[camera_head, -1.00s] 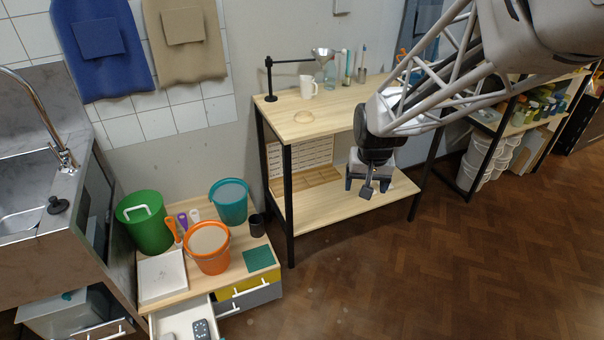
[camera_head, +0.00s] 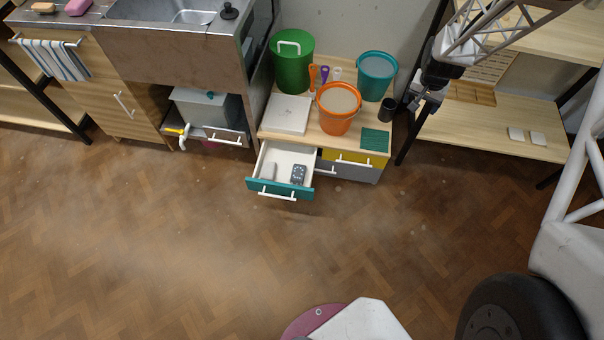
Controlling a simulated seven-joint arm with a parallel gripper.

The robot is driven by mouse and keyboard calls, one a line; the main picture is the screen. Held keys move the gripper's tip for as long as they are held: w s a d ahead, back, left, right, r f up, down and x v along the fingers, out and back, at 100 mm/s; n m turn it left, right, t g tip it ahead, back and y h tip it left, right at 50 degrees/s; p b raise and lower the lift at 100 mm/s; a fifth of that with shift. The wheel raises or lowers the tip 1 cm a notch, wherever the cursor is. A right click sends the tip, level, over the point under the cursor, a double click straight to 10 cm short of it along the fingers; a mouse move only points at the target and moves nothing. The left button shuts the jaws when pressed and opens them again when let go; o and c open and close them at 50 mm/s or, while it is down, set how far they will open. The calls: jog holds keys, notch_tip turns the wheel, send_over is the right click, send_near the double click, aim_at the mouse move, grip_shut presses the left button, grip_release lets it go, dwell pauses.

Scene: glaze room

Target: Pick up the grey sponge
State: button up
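A small light grey block (camera_head: 269,172) lies in the open drawer (camera_head: 282,189) at the left; it may be the grey sponge, but it is too small to tell. A dark grey device with buttons (camera_head: 299,174) lies to its right. My gripper (camera_head: 424,98) hangs at the upper right, beside the shelf unit and right of the low cabinet. It is well apart from the drawer. Its fingers are small and seen at an angle, so their opening is unclear.
The cabinet top bears green (camera_head: 292,66), teal (camera_head: 376,77) and orange (camera_head: 337,109) buckets, a black cup (camera_head: 387,109) and a white slab (camera_head: 288,114). A pink block (camera_head: 78,6) lies by the sink. Two pale squares (camera_head: 527,136) lie on the lower shelf. The floor ahead is clear.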

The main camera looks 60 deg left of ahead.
jog(key=s+a+f+n, duration=0.1)
jog(key=s+a+f, duration=0.3)
jog(key=a+f, duration=0.7)
jog(key=n, duration=0.3)
send_over(298, 173)
jog(key=shift+g+h, duration=0.3)
jog(key=shift+g, duration=0.1)
jog(key=f, duration=3.6)
jog(key=shift+s+d+f, duration=0.1)
jog(key=shift+s+f, duration=0.1)
jog(key=shift+f, duration=0.15)
jog(key=shift+f, duration=1.3)
jog(key=shift+f, duration=0.15)
jog(key=shift+w+f, duration=0.15)
jog(key=shift+f, duration=2.3)
jog(key=c, duration=0.7)
